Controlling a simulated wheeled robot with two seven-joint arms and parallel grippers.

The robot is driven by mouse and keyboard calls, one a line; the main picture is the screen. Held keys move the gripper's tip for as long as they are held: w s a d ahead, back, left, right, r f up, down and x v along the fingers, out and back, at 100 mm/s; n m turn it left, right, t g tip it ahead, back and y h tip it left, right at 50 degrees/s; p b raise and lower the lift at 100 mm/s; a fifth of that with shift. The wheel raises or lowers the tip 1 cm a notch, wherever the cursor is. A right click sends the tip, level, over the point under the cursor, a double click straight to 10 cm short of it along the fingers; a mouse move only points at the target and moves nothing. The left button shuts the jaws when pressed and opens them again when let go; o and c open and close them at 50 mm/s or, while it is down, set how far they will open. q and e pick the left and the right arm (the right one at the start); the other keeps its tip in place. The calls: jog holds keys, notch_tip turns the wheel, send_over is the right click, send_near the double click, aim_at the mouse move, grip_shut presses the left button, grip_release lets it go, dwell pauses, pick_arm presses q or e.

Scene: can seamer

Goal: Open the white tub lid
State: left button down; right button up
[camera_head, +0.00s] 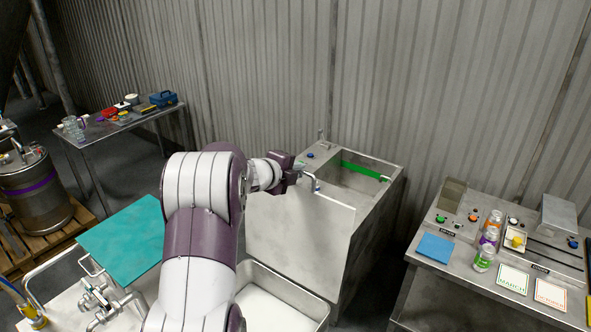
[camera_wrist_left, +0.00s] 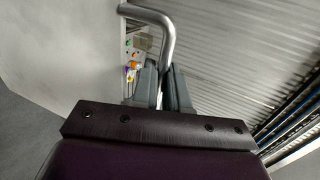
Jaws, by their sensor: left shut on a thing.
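The tub (camera_head: 375,215) is a pale metal box against the back wall. Its top opening shows, with a green strip (camera_head: 364,171) inside. A flat pale panel, which looks like the lid (camera_head: 300,228), stands steeply along the tub's near left side. A bent metal handle (camera_head: 313,183) is at the panel's top edge. My left gripper (camera_head: 297,172) is shut on this handle. In the left wrist view the handle (camera_wrist_left: 165,35) rises from between the grey fingers (camera_wrist_left: 162,88), with the pale panel (camera_wrist_left: 65,50) to the left. My right gripper is not in view.
A steel bin (camera_head: 285,295) stands below the panel. A control table (camera_head: 455,290) with several cans and cards is at the right. A teal board (camera_head: 125,240) lies at the left. A side table (camera_head: 120,128) with small items and a steel keg (camera_head: 38,195) stand further back.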

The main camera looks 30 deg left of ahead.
pick_arm(q)
jog(key=f, duration=0.2)
jog(key=shift+s+d+f+g, duration=0.2)
jog(key=shift+s+f+g, duration=0.1)
jog(key=shift+f, duration=0.1)
jog(key=c, duration=1.2)
grip_release()
jog(key=shift+w+f, duration=0.1)
jog(key=shift+w, duration=0.1)
jog(key=shift+o, duration=0.2)
jog(key=r+b+v, duration=0.1)
jog(key=b+v, duration=0.2)
jog(key=v, duration=1)
jog(key=shift+w+r, duration=0.2)
jog(key=shift+w, duration=0.05)
jog(key=shift+w+a, duration=0.1)
jog(key=shift+a, duration=0.1)
